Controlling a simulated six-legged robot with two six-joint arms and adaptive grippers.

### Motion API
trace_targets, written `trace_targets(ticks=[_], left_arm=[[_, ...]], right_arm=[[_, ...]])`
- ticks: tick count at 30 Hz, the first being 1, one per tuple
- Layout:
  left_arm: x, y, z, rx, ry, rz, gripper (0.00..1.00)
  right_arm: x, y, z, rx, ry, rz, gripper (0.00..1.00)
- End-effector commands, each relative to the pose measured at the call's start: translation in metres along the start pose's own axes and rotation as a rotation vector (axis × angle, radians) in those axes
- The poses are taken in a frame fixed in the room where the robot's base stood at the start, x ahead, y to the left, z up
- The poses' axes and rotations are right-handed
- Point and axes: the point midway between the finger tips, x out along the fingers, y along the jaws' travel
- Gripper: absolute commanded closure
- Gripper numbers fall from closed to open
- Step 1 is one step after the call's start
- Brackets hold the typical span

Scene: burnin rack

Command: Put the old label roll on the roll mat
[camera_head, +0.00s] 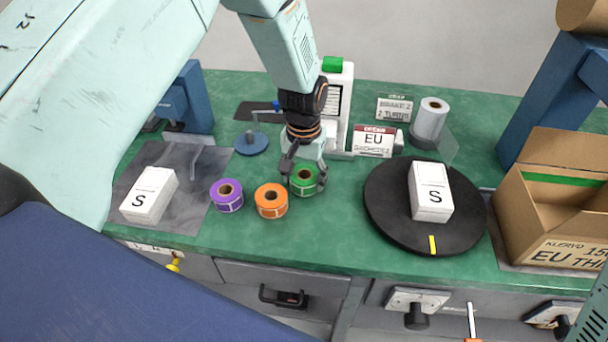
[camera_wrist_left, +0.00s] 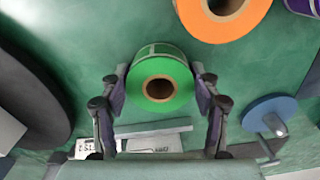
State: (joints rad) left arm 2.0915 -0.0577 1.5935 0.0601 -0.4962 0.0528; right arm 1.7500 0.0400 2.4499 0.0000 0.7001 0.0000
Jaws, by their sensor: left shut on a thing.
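A green label roll (camera_head: 303,181) stands with its core facing up, at or near the table surface. My left gripper (camera_head: 305,184) reaches down from above and is shut on it, with one finger on either side. The wrist view shows the green roll (camera_wrist_left: 158,84) between the fingers (camera_wrist_left: 160,90). An orange roll (camera_head: 271,201) and a purple roll (camera_head: 227,196) stand to its left. A small dark mat (camera_head: 250,108) lies farther back, partly behind a blue disc stand; I cannot tell whether it is the roll mat. My right gripper is not in view.
A white label printer (camera_head: 343,110) and an EU sign (camera_head: 375,142) stand behind the gripper. A black turntable (camera_head: 386,217) with a white box is right; an open carton (camera_head: 555,205) is farther right. A grey mat (camera_head: 190,212) with another white box is left.

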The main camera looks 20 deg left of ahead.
Motion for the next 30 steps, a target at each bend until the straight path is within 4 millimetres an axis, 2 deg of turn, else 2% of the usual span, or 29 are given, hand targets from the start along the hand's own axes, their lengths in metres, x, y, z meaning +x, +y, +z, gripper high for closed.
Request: trace_targets(ticks=[1, 2, 9, 20, 23, 30], left_arm=[[0.002, 0.000, 0.000, 0.000, 0.001, 0.000, 0.71], [0.001, 0.000, 0.000, 0.000, 0.001, 0.000, 0.35], [0.001, 0.000, 0.000, 0.000, 0.000, 0.000, 0.15], [-0.002, 0.000, 0.000, 0.000, 0.000, 0.000, 0.15], [-0.013, 0.000, -0.001, 0.000, 0.003, 0.000, 0.15], [-0.061, 0.000, -0.001, 0.000, 0.005, 0.000, 0.15]], right_arm=[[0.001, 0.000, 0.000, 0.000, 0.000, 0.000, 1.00], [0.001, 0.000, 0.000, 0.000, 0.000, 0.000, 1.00], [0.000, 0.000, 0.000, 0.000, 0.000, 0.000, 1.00], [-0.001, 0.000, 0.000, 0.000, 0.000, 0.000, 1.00], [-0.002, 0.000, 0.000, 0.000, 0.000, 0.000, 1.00], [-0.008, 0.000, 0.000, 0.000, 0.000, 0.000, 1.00]])
